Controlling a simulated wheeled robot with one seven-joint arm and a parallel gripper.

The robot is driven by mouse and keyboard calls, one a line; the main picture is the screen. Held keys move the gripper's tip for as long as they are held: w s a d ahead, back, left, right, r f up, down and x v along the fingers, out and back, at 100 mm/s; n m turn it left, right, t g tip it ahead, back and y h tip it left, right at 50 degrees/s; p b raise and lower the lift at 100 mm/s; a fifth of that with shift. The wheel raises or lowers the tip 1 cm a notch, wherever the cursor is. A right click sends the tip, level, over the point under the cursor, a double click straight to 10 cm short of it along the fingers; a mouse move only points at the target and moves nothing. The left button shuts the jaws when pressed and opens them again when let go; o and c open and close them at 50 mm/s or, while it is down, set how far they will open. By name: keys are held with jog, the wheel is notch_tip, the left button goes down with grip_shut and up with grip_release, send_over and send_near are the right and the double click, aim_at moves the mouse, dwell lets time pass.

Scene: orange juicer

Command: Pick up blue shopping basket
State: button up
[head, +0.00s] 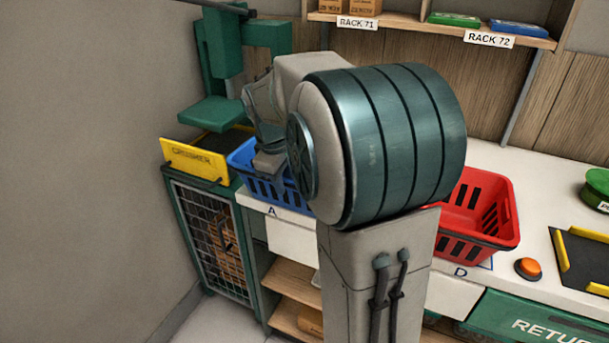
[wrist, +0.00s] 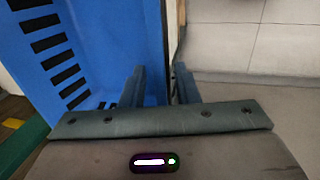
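The blue shopping basket (head: 262,187) stands on the counter at spot A, left of my arm in the head view. My arm hides its right part. My gripper (head: 268,166) points down at its front rim. In the wrist view the basket (wrist: 95,45) fills the upper left, with dark slots in its wall. My gripper's two fingers (wrist: 160,85) are apart, with a gap between them. One finger is over the basket's inside and the other is past its rim, on the floor side. I cannot tell whether either finger touches the wall.
A yellow-fronted crusher tray (head: 195,160) and green press (head: 215,70) stand left of the basket. A red basket (head: 478,210) stands at spot D on the right. An orange button (head: 528,268) and a black-and-yellow tray (head: 585,260) are farther right. A shelf (head: 430,26) hangs above.

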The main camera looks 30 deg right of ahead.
aim_at(286, 185)
jog(key=x, duration=0.4)
jog(key=shift+w+d, duration=0.1)
jog(key=shift+w, duration=0.1)
grip_shut()
